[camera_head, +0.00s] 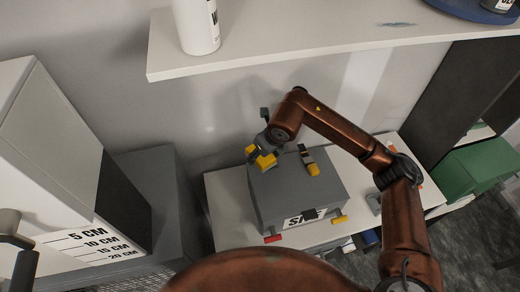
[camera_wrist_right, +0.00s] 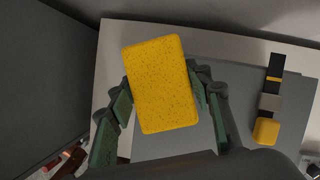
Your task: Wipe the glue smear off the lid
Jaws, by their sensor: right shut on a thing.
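A grey box with a flat grey lid (camera_head: 282,188) stands on the white bench, and the lid also shows in the wrist view (camera_wrist_right: 165,146). My right gripper (camera_head: 262,152) is at the lid's back left corner. It is shut on a yellow speckled sponge (camera_wrist_right: 162,84), held between its green-padded fingers (camera_wrist_right: 160,95). I cannot tell whether the sponge touches the lid. A black, grey and yellow item (camera_head: 309,161) lies on the lid to the right of the gripper, and it shows at right in the wrist view (camera_wrist_right: 269,100). I see no glue smear on the lid; the sponge hides part of it.
A white shelf (camera_head: 300,42) above the bench holds a white bottle (camera_head: 197,25) and has a bluish streak (camera_head: 397,24) on it. A white cabinet (camera_head: 50,150) stands at left and a green box (camera_head: 475,167) at right. Red (camera_head: 272,239) and yellow (camera_head: 339,219) pieces are near the box front.

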